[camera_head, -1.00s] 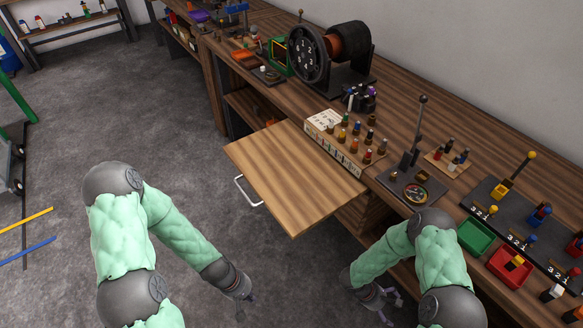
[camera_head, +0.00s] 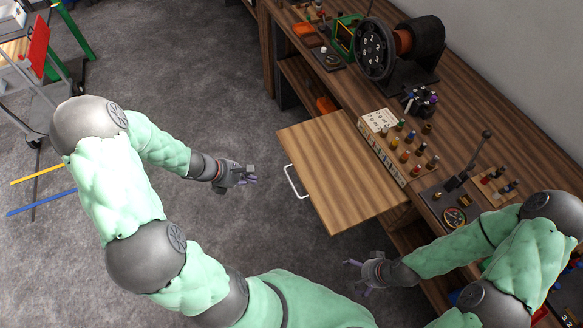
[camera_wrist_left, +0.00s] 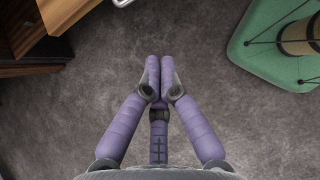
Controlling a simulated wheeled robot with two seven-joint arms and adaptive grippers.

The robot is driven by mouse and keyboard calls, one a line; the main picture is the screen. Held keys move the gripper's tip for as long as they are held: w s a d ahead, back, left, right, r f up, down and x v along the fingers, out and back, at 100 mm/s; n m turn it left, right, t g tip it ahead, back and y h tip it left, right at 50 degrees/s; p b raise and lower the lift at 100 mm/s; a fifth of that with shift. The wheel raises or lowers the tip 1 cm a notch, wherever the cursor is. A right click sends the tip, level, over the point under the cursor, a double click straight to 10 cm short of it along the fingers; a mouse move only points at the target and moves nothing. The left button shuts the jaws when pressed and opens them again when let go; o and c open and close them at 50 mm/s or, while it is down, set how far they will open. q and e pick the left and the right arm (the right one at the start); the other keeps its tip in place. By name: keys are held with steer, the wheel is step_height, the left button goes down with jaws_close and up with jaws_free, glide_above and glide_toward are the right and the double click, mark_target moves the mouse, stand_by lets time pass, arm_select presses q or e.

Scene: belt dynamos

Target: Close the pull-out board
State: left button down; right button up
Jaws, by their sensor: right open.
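The pull-out board (camera_head: 335,172) is a light striped wooden panel. It sticks out from under the workbench, with a white loop handle (camera_head: 291,183) on its front edge. My left gripper (camera_head: 248,177) is in front of the handle, to its left, with a gap between them. In the left wrist view its purple fingers (camera_wrist_left: 159,62) are together with nothing between them; the board's corner (camera_wrist_left: 66,10) and part of the handle (camera_wrist_left: 122,3) show at the top edge. My right gripper (camera_head: 358,277) is open and empty below the board's near corner.
The wooden workbench (camera_head: 470,95) carries a box of coloured pegs (camera_head: 388,150) beside the board, a lever device (camera_head: 455,190) and a dial machine (camera_head: 385,48). Grey floor (camera_head: 225,100) is clear in front of the board. A cart stands at the upper left.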

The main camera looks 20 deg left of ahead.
arm_select(q)
steer(key=w+d+r+b+x, duration=0.1)
steer(key=b+x, duration=0.3)
steer(key=x, duration=0.8)
steer(key=shift+w+d+r, duration=0.15)
steer(key=shift+w+d, duration=0.05)
steer(key=shift+w, duration=0.55)
arm_select(e)
step_height(320, 180, down, 4)
steer(key=shift+w+d+f, duration=0.1)
steer(key=shift+w+d, duration=0.05)
